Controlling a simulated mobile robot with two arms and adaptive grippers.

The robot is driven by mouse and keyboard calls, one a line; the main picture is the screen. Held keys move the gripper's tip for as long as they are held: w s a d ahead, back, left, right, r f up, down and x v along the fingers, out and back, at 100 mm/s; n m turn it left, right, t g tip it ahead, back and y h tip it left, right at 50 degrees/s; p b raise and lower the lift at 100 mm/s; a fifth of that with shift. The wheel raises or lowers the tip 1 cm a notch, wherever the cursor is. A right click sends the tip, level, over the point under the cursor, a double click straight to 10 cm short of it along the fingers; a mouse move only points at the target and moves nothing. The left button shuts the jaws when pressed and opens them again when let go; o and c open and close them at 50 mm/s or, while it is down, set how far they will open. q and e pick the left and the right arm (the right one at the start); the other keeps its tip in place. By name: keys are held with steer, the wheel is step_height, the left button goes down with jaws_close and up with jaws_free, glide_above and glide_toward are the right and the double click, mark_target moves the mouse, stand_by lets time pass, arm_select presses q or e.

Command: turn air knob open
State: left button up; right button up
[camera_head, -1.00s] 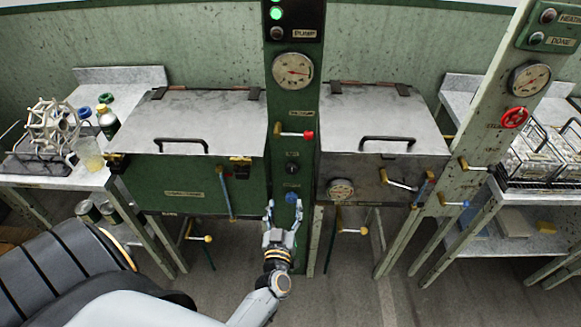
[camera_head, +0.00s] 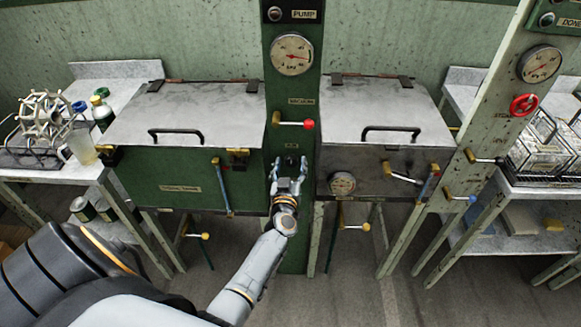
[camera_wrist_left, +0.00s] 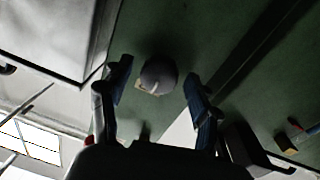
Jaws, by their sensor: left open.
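The air knob (camera_head: 291,160) is a small dark round knob under a small label on the green column. It shows in the left wrist view (camera_wrist_left: 158,74) as a dark round knob with a pale mark. My left gripper (camera_head: 290,164) points up at the column, its fingertips to either side of the knob in the head view. In the left wrist view the open fingers (camera_wrist_left: 158,80) flank the knob with a gap on each side; I cannot tell whether the tips reach its depth. The right gripper is not in view.
A red-tipped vacuum lever (camera_head: 295,124) and a gauge (camera_head: 292,54) sit above the knob. Lidded basins stand either side: a green-fronted one (camera_head: 165,187) left, a grey one (camera_head: 380,118) right. A side table (camera_head: 52,176) holds glassware and bottles.

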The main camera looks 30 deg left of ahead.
arm_select(q)
steer(key=shift+c, duration=0.2)
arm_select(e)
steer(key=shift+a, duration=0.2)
arm_select(q)
steer(key=c, duration=1.1)
steer(key=shift+c, duration=0.2)
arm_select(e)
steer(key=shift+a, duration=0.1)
